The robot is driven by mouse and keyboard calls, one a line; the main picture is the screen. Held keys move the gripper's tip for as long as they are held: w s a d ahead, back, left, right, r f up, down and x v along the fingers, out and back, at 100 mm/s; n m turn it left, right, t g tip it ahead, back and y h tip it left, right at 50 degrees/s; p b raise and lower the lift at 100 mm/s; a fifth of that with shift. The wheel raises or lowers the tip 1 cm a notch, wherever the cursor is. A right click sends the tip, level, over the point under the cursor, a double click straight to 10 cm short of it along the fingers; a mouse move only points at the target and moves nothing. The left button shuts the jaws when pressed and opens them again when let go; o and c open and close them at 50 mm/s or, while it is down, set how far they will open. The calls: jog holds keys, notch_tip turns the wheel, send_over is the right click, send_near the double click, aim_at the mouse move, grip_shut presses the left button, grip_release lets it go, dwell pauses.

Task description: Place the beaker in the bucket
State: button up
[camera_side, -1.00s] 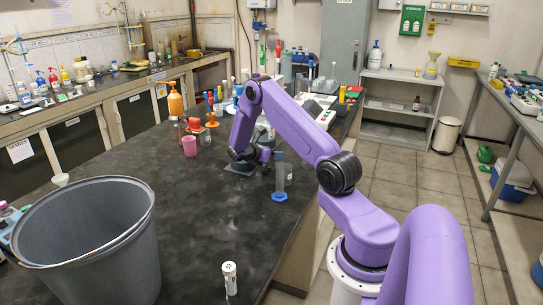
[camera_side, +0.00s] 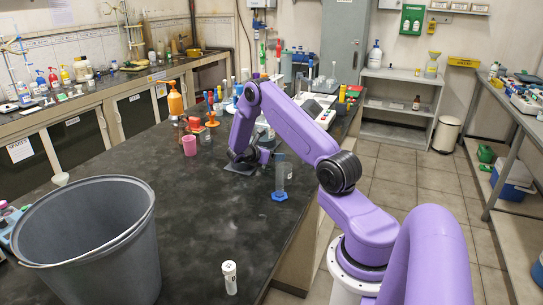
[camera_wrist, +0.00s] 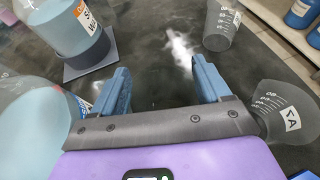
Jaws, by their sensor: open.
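The large grey bucket (camera_side: 105,255) stands upright, open at the top, at the front left of the dark bench in the side view. Two clear, tapered, beaker-like vessels with white graduation marks show in the wrist view, one at the top right (camera_wrist: 221,22) and one at the right edge (camera_wrist: 278,108), the latter partly cut off. I cannot tell which is the beaker. My gripper (camera_wrist: 163,72) is open, with bare dark bench between its blue fingers. In the side view my gripper (camera_side: 240,157) is low over the bench, its fingertips hard to see.
A labelled bottle (camera_wrist: 70,20) stands on a dark pad at the top left in the wrist view; another bottle of pale blue liquid (camera_wrist: 35,120) is beside my left finger. A blue-based cylinder (camera_side: 281,180), white-capped vial (camera_side: 230,277) and pink cup (camera_side: 190,146) stand on the bench. Its middle is clear.

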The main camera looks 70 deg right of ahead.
jog(key=w+a+r+m+t+y, duration=0.15)
jog(key=a+r, duration=0.25)
jog(key=a, duration=0.6)
jog(key=w+a+r+n, duration=0.15)
jog(key=a+r, duration=0.25)
jog(key=a, duration=0.7)
jog(key=s+a+r+m+t+y, duration=0.1)
jog(key=s+a+y, duration=0.3)
jog(key=s+a, duration=0.4)
jog(key=s+a+r+m+t+y, duration=0.1)
jog(key=s+a+r+y, duration=0.3)
jog(key=s+a, duration=0.4)
jog(key=a+t, duration=0.1)
jog(key=a, duration=0.6)
jog(key=shift+s+a+r, duration=0.25)
jog(key=shift+s+a, duration=0.05)
jog(key=shift+a, duration=0.05)
jog(key=s+a+y, duration=0.1)
jog(key=s, duration=0.2)
jog(key=s+a+y, duration=0.1)
jog(key=s, duration=0.3)
jog(key=s+a+r+g+y, duration=0.1)
jog(key=s+y, duration=0.1)
jog(key=s, duration=0.2)
jog(key=shift+a, duration=0.4)
jog(key=shift+w+m, duration=0.1)
jog(key=shift+m, duration=0.2)
